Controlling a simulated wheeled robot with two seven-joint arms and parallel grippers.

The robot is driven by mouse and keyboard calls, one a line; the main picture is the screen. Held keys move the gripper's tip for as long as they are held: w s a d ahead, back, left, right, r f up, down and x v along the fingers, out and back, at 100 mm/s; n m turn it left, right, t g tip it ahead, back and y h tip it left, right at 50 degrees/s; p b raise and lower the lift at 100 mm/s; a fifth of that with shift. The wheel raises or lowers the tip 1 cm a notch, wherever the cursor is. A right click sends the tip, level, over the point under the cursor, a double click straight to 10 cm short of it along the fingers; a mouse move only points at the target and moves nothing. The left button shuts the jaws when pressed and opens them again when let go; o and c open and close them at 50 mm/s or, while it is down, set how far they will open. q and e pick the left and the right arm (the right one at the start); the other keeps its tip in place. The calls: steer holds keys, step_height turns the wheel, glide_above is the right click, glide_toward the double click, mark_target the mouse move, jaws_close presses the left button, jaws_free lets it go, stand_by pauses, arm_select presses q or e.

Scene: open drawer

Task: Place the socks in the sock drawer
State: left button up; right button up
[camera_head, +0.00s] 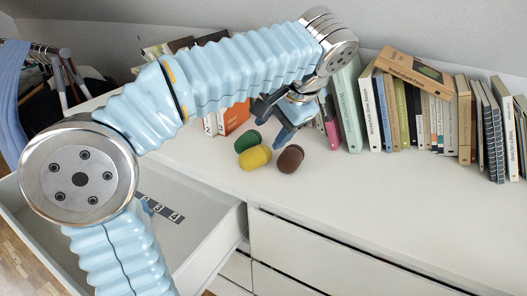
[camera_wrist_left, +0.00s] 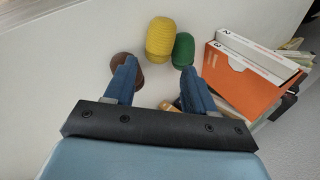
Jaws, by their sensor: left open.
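Three rolled socks lie close together on the white dresser top: a green one (camera_head: 247,142), a yellow one (camera_head: 255,157) and a brown one (camera_head: 290,158). My left gripper (camera_head: 284,128) is open just above and behind them. In the left wrist view, the yellow sock (camera_wrist_left: 160,38) and green sock (camera_wrist_left: 183,49) lie beyond the fingertips. The brown sock (camera_wrist_left: 128,68) is partly hidden behind the left finger of my gripper (camera_wrist_left: 157,72). Nothing is between the fingers. The open white drawer (camera_head: 228,222) is at lower left, partly hidden by my left arm.
A row of books (camera_head: 430,110) stands along the back of the dresser. An orange book (camera_head: 236,117) stands behind the socks. A dark strip with numbers (camera_head: 160,208) shows in the drawer. The dresser top is clear at the front right. Clothes hang at far left.

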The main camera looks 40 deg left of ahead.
mark_target(256, 153)
arm_select(q)
steer(key=x, duration=0.5)
steer(key=shift+a+f, duration=0.1)
steer(key=shift+f, duration=0.05)
steer(key=x, duration=0.5)
steer(key=shift+s+a+f, duration=0.1)
steer(key=shift+s+a, duration=0.1)
steer(key=shift+c, duration=0.5)
steer(key=c, duration=0.7)
